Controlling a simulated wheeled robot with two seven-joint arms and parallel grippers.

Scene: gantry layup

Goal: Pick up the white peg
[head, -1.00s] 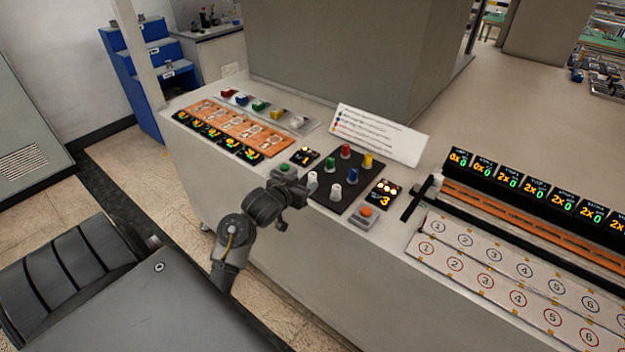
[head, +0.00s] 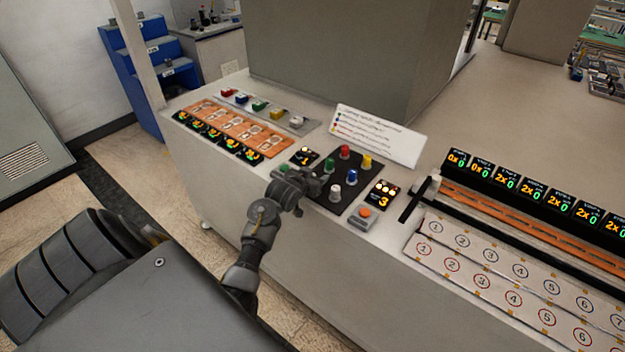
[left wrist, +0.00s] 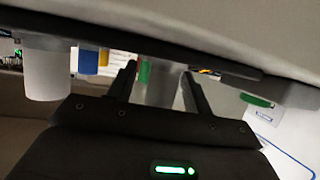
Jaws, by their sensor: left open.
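The black peg board (head: 352,199) on the console holds red (head: 345,152), yellow (head: 367,160), green (head: 330,165), blue (head: 352,173) and white pegs. One white peg (head: 336,192) stands at the board's near edge. The other white peg is hidden behind my left gripper (head: 318,182) in the head view. In the left wrist view, which looks upside down, a pale grey-white peg (left wrist: 163,84) shows between the two open fingers of my left gripper (left wrist: 158,85), with the green peg (left wrist: 144,72) behind. The near-edge white peg (left wrist: 46,72) is at left, outside the fingers.
A small display reading 3 (head: 383,195) and an orange button (head: 364,212) are right of the board. A white sign (head: 378,136) stands behind it. An orange tray (head: 232,127) and a row of coloured blocks (head: 260,106) lie at left. Numbered white strips (head: 490,265) are at right.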

